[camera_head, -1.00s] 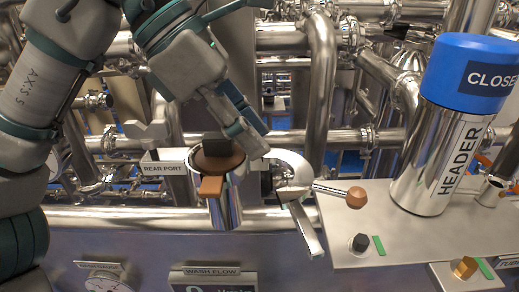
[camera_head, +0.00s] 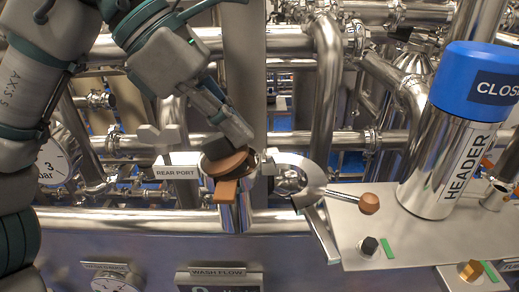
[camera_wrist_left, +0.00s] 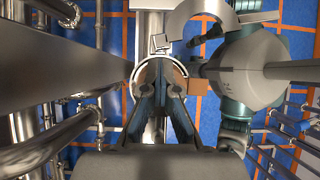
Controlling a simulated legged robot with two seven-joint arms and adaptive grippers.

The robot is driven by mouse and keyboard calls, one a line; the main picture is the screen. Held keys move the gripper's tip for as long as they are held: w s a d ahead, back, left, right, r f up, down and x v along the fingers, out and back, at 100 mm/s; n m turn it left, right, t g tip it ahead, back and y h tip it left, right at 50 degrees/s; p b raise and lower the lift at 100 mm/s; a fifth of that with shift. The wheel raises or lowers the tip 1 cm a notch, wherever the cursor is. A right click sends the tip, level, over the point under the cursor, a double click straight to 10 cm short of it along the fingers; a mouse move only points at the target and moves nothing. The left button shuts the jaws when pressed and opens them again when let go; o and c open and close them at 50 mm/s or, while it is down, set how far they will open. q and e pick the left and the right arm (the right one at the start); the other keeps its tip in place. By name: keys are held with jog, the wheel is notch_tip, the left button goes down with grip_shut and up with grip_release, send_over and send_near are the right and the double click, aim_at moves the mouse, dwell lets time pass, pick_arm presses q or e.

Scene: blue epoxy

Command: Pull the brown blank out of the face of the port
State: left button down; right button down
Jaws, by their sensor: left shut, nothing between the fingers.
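The port (camera_head: 235,215) is an upright steel stub beside the REAR PORT label. The brown blank (camera_head: 229,163) sits at its mouth, tilted, with a dark block (camera_head: 219,147) on top. A brown tab (camera_head: 227,191) sticks out at the front; whether it belongs to the blank is unclear. My left gripper (camera_head: 240,136) is shut and empty, its fingers against or just beside the dark block, to its right. In the left wrist view the gripper (camera_wrist_left: 161,90) is over the port mouth and covers most of the blank. My right gripper is not in view.
An open clamp (camera_head: 302,178) with a bolt and brown knob (camera_head: 369,203) lies right of the port. A blue-capped HEADER cylinder (camera_head: 445,165) stands on a steel plate (camera_head: 400,245) further right. Pipes crowd the back.

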aim_at(218, 134)
pick_arm(q)
jog(key=shift+w+a+f, duration=0.1)
jog(key=shift+a, duration=0.35)
jog(key=shift+a+r, duration=0.1)
jog(key=shift+r, duration=0.4)
jog(key=shift+a+r, duration=0.25)
jog(key=shift+r, duration=0.1)
jog(key=shift+w+a+r, duration=0.1)
jog(key=shift+a+r, duration=0.3)
jog(key=shift+a, duration=0.1)
jog(key=c, duration=1.8)
grip_release()
jog(key=shift+d, duration=0.3)
jog(key=o, duration=0.4)
jog(key=shift+s+d, duration=0.2)
jog(key=shift+d, duration=0.1)
jog(key=shift+c, duration=0.2)
jog(key=shift+o, duration=0.2)
jog(key=shift+d, duration=0.75)
jog(key=shift+w+a+r, duration=0.15)
jog(key=shift+a+r, duration=0.2)
jog(key=shift+a, duration=0.1)
jog(key=a, duration=0.9)
jog(key=shift+w+a+r, duration=0.1)
jog(key=shift+a, duration=1.3)
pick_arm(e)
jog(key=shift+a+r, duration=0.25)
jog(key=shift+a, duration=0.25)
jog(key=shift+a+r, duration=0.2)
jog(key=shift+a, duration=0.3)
